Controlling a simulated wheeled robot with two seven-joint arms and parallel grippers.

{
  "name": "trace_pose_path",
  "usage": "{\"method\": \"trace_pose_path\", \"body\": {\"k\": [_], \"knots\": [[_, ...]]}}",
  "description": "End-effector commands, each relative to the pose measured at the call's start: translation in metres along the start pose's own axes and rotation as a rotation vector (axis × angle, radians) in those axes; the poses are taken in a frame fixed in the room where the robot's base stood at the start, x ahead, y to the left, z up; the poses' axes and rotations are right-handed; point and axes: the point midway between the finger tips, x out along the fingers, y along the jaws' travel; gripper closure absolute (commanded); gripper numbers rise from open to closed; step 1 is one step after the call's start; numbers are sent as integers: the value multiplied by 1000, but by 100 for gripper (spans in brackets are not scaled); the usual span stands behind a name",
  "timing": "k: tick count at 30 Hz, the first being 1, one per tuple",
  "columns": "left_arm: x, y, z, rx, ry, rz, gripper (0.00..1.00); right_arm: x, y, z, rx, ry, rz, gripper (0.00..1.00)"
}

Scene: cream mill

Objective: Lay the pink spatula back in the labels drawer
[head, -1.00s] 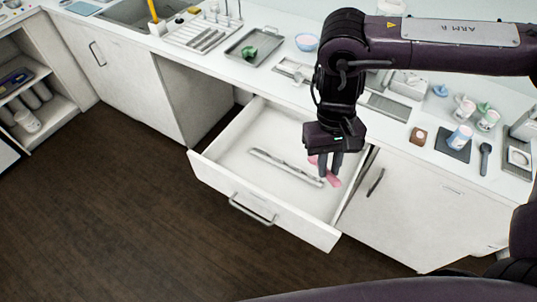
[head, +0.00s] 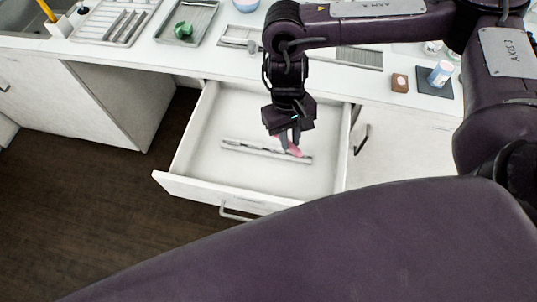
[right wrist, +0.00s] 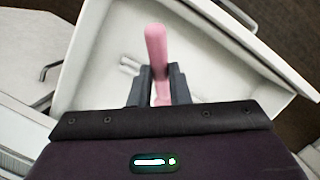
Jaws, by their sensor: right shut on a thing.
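The pink spatula (head: 294,150) is in my right gripper (head: 290,140), whose fingers are shut on it above the open drawer (head: 213,112). In the right wrist view its pink end (right wrist: 156,48) stands up between the two fingers (right wrist: 158,88). The spatula's other end is hidden by the gripper. I cannot tell whether the spatula touches the drawer floor. A long grey metal tool (head: 250,149) lies across the drawer floor, just below and left of the gripper. My left gripper is not in view.
The drawer is pulled out from under a white counter (head: 215,62). A tray with a green object (head: 183,29), a brown block (head: 400,83) and a dark mat with a cup (head: 440,73) stand on the counter. Drawer floor left of the gripper is mostly free.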

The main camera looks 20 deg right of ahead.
Motion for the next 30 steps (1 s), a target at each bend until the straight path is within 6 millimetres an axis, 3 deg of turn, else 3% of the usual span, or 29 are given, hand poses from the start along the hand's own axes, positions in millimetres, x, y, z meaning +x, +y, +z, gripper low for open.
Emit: {"method": "trace_pose_path", "body": {"k": [1,6,9,12,24,30], "knots": [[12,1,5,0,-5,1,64,22,-3,-1,-33,4,7,100],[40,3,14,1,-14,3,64,81,-19,-12,-337,108,59,100],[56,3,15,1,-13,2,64,112,-28,-19,-561,185,69,100],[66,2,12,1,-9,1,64,129,-31,-28,-766,257,71,100],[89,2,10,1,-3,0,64,151,-34,-61,-1435,427,-52,100],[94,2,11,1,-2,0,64,155,-31,-71,-1617,456,-115,100]]}}
